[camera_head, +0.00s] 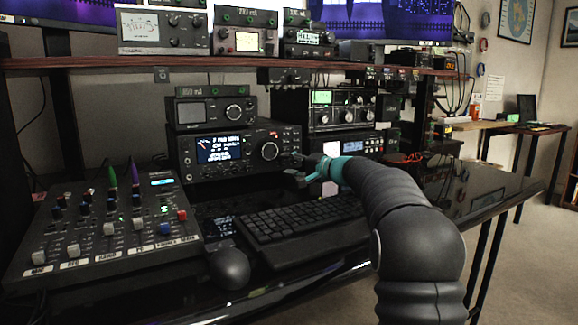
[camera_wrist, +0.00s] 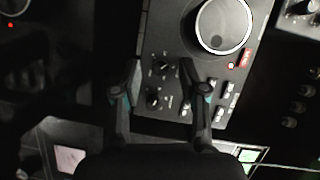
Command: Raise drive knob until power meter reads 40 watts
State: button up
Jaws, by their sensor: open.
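My gripper (camera_head: 301,170) reaches the right part of the front of a black radio (camera_head: 220,170) with a lit blue screen. In the wrist view the two fingers of my gripper (camera_wrist: 161,70) are apart over the panel. Two small dark knobs, an upper one (camera_wrist: 163,65) and a lower one (camera_wrist: 153,98), show between the fingers; neither looks gripped. Their labels are too small to read, so I cannot tell which is the drive knob. A large round dial (camera_wrist: 223,25) lies to the upper right. Meters (camera_head: 140,27) (camera_head: 246,41) stand on the shelf; I cannot read them or tell which shows power.
A mixer with sliders (camera_head: 100,235) stands at left. Another radio stack (camera_head: 340,115) is at right, and a shelf (camera_head: 220,62) runs above. A red button (camera_wrist: 246,58) sits near the dial.

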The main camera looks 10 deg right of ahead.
jog(key=v, duration=1.1)
jog(key=shift+s+d, duration=0.15)
jog(key=shift+s, duration=0.15)
jog(key=shift+r, duration=0.1)
